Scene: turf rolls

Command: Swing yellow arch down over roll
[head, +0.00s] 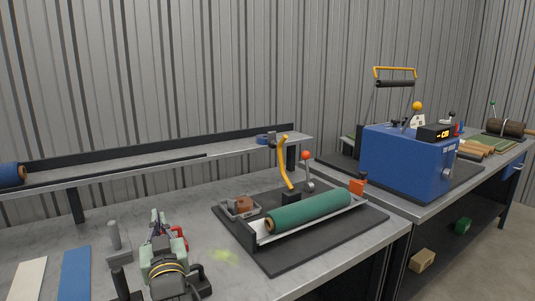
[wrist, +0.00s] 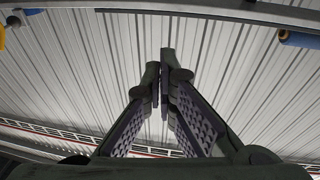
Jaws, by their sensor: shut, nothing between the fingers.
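The yellow arch (head: 284,162) stands upright at the back of the black mat, rising behind the green roll. Its lower end meets a small black block. The green roll (head: 310,211) lies in a metal trough (head: 345,211) on the mat, its brown core end facing left. The arch is clear of the top of the roll. My gripper (wrist: 164,55) is shut and empty in the wrist view, pointing toward the corrugated wall. In the head view my arm is at the lower left, well left of the trough and apart from the arch.
A lever with a red knob (head: 306,156) stands right beside the arch. A metal tray with a brown piece (head: 243,204) sits left of the roll. A grey upright tool (head: 115,240) stands at left. A blue machine (head: 410,160) is on the right bench. A shelf (head: 130,160) runs along the wall.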

